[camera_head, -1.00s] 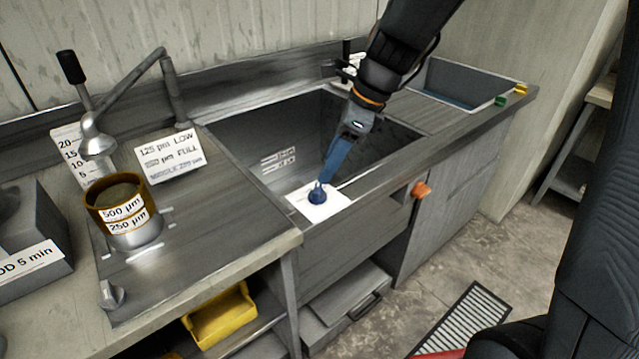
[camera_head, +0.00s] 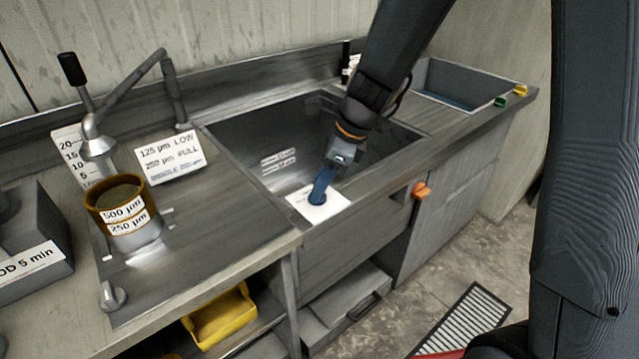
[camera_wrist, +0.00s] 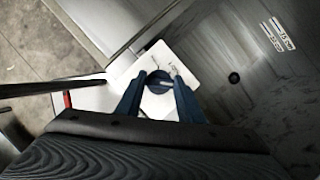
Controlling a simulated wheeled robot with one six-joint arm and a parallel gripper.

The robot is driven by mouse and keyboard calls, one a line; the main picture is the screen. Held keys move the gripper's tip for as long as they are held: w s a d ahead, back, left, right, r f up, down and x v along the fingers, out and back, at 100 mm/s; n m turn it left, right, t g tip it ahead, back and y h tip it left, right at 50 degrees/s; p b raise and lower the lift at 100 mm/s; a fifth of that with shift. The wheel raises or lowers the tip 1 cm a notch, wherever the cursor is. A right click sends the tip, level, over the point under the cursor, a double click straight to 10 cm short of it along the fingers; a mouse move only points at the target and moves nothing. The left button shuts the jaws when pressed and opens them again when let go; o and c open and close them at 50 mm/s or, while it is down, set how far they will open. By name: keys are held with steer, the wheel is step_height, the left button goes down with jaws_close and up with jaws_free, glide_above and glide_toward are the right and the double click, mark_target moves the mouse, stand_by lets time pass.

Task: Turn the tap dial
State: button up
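The tap dial (camera_wrist: 158,83) is a round dark blue knob with a pale line across it. It sits on a white plate (camera_head: 308,207) at the front edge of the sink; the plate also shows in the wrist view (camera_wrist: 176,62). My gripper (camera_wrist: 160,80) has blue fingers spread apart, one on each side of the dial. A small gap seems to show between the fingers and the dial. In the head view my gripper (camera_head: 320,196) comes down over the plate and hides the dial.
The sink basin (camera_head: 255,140) lies behind the plate. An orange handle (camera_head: 421,191) sticks out at the sink front. To the left are a brown-rimmed sieve stack (camera_head: 122,205), a bent metal spout (camera_head: 130,88), a label card (camera_head: 170,156) and a small grey knob (camera_head: 112,295).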

steer(key=c, duration=0.4)
steer(key=shift+o, duration=0.2)
steer(key=n+g+p, duration=0.1)
steer(key=n, duration=0.1)
steer(key=n+p, duration=0.1)
steer(key=n, duration=0.1)
steer(key=shift+w+n+g, duration=0.15)
steer(key=shift+n+g, duration=0.25)
steer(key=n+g+p, duration=0.1)
steer(key=n+p, duration=0.1)
steer(key=n, duration=0.2)
steer(key=shift+w+n+g, duration=0.1)
steer(key=shift+n+g, duration=0.2)
steer(key=shift+g, duration=0.1)
steer(key=n+h, duration=0.1)
steer(key=n, duration=0.1)
steer(key=n+g, duration=0.1)
steer(key=n, duration=0.2)
steer(key=shift+a+g+h+p, duration=0.15)
steer(key=shift+g+h+p, duration=0.15)
steer(key=shift+h+p, duration=0.1)
steer(key=n+h, duration=0.1)
steer(key=n, duration=0.4)
steer(key=shift+g+h, duration=0.3)
steer(key=shift+h, duration=0.1)
steer(key=shift+n, duration=0.4)
